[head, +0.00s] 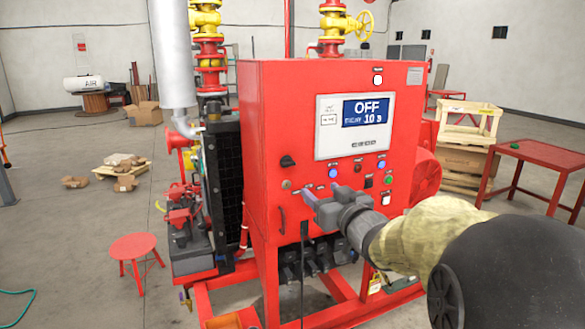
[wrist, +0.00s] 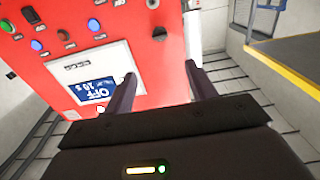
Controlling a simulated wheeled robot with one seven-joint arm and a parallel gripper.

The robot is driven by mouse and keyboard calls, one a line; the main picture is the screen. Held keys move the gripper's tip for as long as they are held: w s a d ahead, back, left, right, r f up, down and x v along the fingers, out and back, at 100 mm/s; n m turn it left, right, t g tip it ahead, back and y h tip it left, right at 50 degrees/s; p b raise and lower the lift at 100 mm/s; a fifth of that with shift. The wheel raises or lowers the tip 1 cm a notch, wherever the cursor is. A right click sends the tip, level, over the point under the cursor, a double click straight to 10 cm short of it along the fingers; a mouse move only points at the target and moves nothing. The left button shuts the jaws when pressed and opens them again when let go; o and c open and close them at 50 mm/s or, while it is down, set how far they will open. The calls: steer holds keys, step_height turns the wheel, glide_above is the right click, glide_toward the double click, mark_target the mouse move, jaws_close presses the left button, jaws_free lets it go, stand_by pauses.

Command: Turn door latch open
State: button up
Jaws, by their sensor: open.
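The red control cabinet (head: 270,110) stands upright in the middle of the head view, its door shut. On the door's left side are a dark knob (head: 287,161), a small round silver fitting (head: 286,184) and a dark vertical handle (head: 281,218). I cannot tell for certain which is the latch. The knob (wrist: 159,33) and silver fitting (wrist: 152,4) also show in the wrist view, which is upside down. My gripper (head: 320,191) is open and empty in front of the door, right of these fittings. In the wrist view its fingers (wrist: 163,76) point towards the panel, apart from the knob.
The door carries a display (head: 367,112) reading OFF and several coloured buttons. A red stool (head: 135,245) stands at left. A red table (head: 527,150) and a wooden pallet stack (head: 465,130) stand at right. Black hoses and red frame rails lie below the cabinet.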

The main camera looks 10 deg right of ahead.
mark_target(290, 165)
steer(key=w+a+p, duration=0.1)
steer(key=w, duration=0.4)
steer(key=w+a+p, duration=0.1)
steer(key=w+p, duration=0.1)
steer(key=w, duration=0.4)
steer(key=w+a+p, duration=0.1)
steer(key=w+p, duration=0.1)
steer(key=w, duration=0.4)
steer(key=shift+a, duration=0.15)
steer(key=c, duration=1)
